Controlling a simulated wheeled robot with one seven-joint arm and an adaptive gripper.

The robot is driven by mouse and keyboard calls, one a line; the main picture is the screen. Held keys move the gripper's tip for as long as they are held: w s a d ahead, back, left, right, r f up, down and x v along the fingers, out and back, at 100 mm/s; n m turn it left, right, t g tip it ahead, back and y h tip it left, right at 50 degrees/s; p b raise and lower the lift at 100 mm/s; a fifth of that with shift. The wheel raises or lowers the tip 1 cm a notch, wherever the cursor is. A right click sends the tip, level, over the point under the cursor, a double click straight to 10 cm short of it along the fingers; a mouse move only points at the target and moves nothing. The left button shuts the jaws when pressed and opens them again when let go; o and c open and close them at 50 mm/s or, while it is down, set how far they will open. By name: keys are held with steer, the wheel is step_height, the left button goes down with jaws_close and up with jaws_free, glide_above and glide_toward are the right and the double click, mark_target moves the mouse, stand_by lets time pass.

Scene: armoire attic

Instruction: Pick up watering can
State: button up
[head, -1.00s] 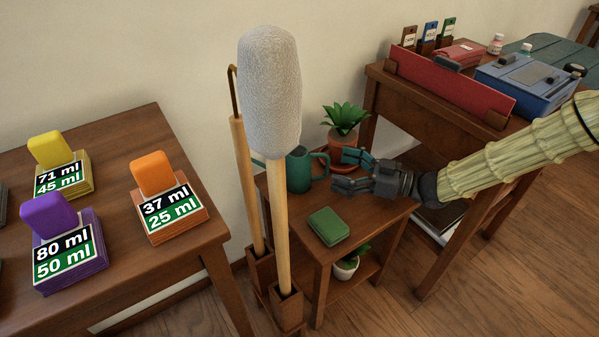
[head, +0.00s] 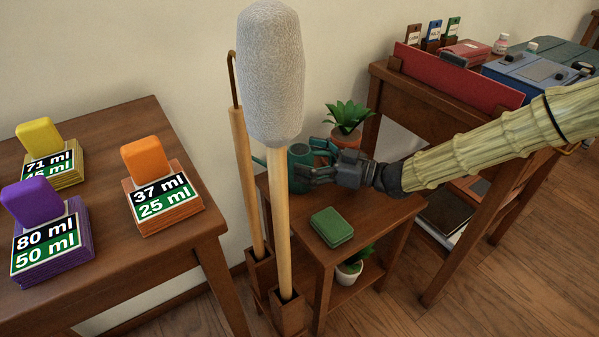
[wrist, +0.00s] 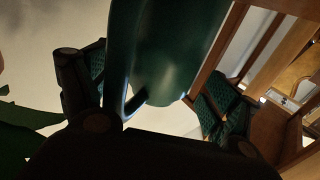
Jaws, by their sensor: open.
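The dark green watering can (head: 298,166) stands on the small wooden side table (head: 378,212), partly hidden behind the roller's wooden handle and my gripper. My gripper (head: 318,165) reaches in from the right at the can's handle side. In the wrist view the can (wrist: 155,55) fills the middle, very close. The two fingers of my gripper (wrist: 155,95) are apart, one on each side of it. I cannot tell whether either finger touches it.
A white roller (head: 270,75) on a long pole stands in front of the side table. A potted plant (head: 348,118) is behind my gripper, and a green box (head: 331,227) lies on the table front. A desk (head: 440,110) stands at the right, a table with colored blocks (head: 110,190) at the left.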

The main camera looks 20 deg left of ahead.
steer(key=c, duration=1.2)
steer(key=shift+r, duration=0.1)
steer(key=shift+c, duration=0.6)
